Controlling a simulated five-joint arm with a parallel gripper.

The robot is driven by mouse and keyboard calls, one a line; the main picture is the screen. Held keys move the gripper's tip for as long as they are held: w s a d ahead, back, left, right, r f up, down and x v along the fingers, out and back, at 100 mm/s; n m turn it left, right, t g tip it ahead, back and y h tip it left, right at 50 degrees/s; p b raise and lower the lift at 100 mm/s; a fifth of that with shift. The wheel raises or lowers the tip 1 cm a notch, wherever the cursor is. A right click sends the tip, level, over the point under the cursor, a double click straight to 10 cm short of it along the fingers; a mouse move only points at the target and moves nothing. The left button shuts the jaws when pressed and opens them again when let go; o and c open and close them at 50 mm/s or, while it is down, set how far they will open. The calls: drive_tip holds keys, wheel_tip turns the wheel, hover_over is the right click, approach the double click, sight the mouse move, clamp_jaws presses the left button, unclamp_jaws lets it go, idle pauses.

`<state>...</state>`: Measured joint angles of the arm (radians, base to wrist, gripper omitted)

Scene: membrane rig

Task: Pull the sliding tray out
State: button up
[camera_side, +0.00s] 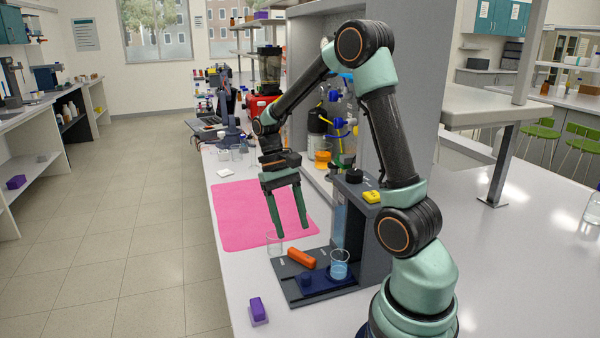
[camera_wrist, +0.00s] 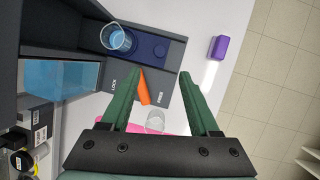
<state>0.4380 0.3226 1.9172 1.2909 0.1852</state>
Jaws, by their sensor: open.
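The sliding tray (camera_side: 322,284) is a dark blue slab low in the grey membrane rig (camera_side: 294,295). It carries a small round dark blue knob (camera_side: 306,279) and a beaker of blue liquid (camera_side: 339,265). In the wrist view the tray (camera_wrist: 141,50) is at the top, with the knob (camera_wrist: 160,51) right of the beaker (camera_wrist: 116,39). An orange lever (camera_side: 301,258) lies on the rig's base beside the tray, near the LOCK lettering in the wrist view. My gripper (camera_side: 292,231) is open and empty, pointing down above the lever side of the rig. Its fingers (camera_wrist: 163,73) are apart from everything.
An empty glass beaker (camera_side: 275,244) stands at the rig's far edge, near the pink mat (camera_side: 245,210). A purple block (camera_side: 258,309) sits near the bench's left edge.

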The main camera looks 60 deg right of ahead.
drive_tip(key=n+t+h, duration=0.2)
drive_tip(key=n+t, duration=0.2)
drive_tip(key=n, duration=0.3)
hover_over(305, 274)
wheel_tip(305, 274, down, 11)
drive_tip(key=shift+r, duration=0.15)
idle(0.6)
clamp_jaws()
idle(1.4)
